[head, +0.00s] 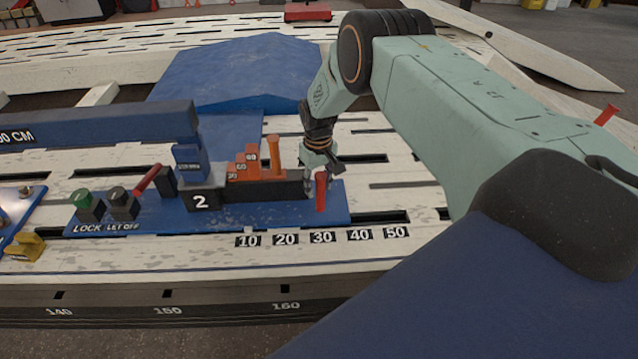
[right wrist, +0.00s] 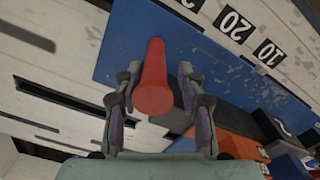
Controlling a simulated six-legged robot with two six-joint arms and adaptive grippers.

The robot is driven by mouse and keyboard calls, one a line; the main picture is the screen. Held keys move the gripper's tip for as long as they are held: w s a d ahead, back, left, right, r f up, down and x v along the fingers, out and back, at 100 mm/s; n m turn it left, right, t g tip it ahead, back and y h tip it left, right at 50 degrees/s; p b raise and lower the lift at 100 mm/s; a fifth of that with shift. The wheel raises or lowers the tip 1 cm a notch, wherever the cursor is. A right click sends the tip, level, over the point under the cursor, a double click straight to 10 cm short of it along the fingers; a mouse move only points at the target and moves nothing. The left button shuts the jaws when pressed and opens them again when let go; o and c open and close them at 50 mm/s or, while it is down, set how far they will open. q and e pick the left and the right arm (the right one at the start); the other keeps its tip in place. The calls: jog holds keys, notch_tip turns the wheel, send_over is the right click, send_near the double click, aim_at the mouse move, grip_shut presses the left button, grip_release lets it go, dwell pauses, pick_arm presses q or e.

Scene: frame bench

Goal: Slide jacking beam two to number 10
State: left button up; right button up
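Jacking beam two is a dark bar with a white 2 (head: 201,201) on its front block, lying on a blue plate (head: 275,217). Its upright red handle (head: 321,191) is at the right end, above the label 30 (head: 322,237). The number 10 label (head: 248,241) is farther left on the white bench. My right gripper (head: 318,178) is at the handle. In the right wrist view, its fingers (right wrist: 157,82) stand on both sides of the red handle (right wrist: 153,80), with small gaps showing. The left gripper is not in view.
An orange stepped block (head: 246,164) and an orange post (head: 273,150) stand on the bar. Green (head: 83,199) and black (head: 122,199) knobs and a red lever (head: 146,179) are at the left. A long blue beam (head: 95,124) overhangs from the left.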

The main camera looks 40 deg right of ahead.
jog(key=shift+o, duration=0.8)
jog(key=shift+w, duration=0.1)
jog(key=shift+d, duration=0.15)
jog(key=shift+r, duration=0.1)
notch_tip(320, 180, up, 12)
jog(key=shift+f, duration=0.1)
